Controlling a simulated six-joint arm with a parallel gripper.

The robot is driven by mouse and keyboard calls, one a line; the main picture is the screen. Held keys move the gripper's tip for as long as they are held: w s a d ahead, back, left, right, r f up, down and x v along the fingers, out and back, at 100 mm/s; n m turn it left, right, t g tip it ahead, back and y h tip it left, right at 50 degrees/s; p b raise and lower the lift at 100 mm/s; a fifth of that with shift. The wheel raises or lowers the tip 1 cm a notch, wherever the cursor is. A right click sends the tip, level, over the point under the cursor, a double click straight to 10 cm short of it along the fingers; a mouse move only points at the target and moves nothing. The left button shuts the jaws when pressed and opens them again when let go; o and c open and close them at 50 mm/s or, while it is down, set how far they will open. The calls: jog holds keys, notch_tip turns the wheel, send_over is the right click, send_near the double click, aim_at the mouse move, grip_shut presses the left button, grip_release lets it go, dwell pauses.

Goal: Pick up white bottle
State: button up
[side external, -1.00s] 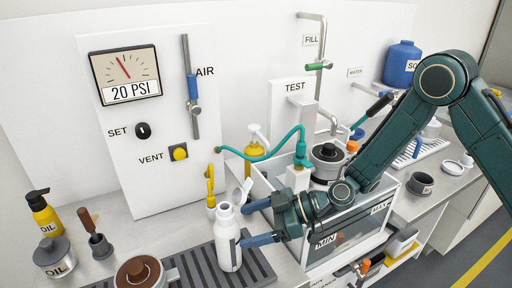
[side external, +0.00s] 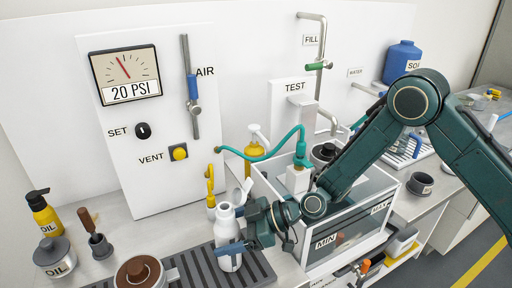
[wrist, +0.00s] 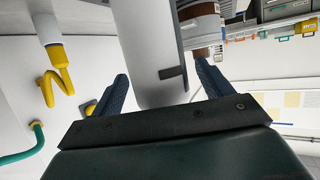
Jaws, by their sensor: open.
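The white bottle (side external: 226,222) stands upright on the dark slatted mat (side external: 262,268) at the front of the bench. My gripper (side external: 236,230) comes in from the right at the bottle's body. One blue finger lies across the near side of the bottle and the other is mostly hidden behind it. In the wrist view the bottle (wrist: 148,50) stands between the two blue fingers of my gripper (wrist: 162,85), which are spread apart. A gap shows on the left side; whether the right finger touches the bottle I cannot tell.
A clear-walled tank (side external: 372,210) stands right behind my arm. A yellow hooked nozzle (side external: 211,188) and a teal hose (side external: 272,152) are close behind the bottle. Oil containers (side external: 54,255) stand at the far left.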

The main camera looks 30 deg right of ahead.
dwell(0.5)
jog(key=c, duration=1.2)
jog(key=shift+c, duration=0.2)
jog(key=shift+r, duration=0.15)
notch_tip(320, 180, up, 20)
dwell(0.4)
